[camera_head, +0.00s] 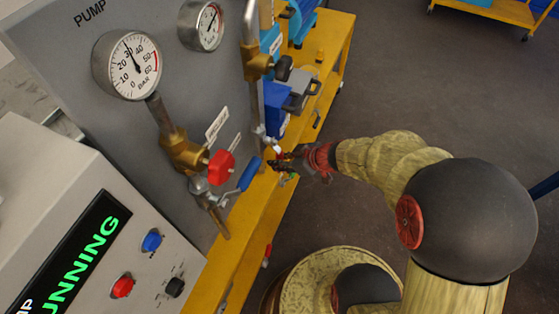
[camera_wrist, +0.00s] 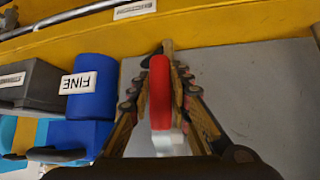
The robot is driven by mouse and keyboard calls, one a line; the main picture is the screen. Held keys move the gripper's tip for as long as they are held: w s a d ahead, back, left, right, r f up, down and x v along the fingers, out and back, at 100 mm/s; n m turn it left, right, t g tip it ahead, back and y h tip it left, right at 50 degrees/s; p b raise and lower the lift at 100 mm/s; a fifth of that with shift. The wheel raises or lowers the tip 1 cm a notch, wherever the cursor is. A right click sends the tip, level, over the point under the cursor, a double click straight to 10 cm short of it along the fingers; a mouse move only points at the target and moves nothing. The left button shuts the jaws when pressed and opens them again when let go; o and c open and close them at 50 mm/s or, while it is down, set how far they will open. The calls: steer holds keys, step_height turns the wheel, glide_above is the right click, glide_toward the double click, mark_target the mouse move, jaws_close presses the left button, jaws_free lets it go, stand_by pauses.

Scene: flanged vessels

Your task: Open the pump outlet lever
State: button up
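A lever with a red grip (camera_wrist: 160,92) stands in the middle of the wrist view, between the two fingers of my gripper (camera_wrist: 165,75). The fingers lie close on either side of it; I cannot tell whether both touch it. In the head view my gripper (camera_head: 281,162) is at the right edge of the panel, beside a small silver valve (camera_head: 263,137) on a vertical pipe. The red-gripped lever is not clearly visible there. A blue lever (camera_head: 249,174) hangs on a lower valve just left of my gripper.
The grey panel (camera_head: 75,55) carries gauges, brass fittings and a red knob (camera_head: 221,166). A control box (camera_head: 160,270) with a green display is at lower left. A yellow bench (camera_head: 335,45) holds blue and grey items. Open floor (camera_head: 420,90) lies to the right.

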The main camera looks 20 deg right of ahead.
steer(key=o, duration=0.4)
steer(key=v, duration=1.2)
steer(key=shift+w, duration=0.1)
stand_by(0.4)
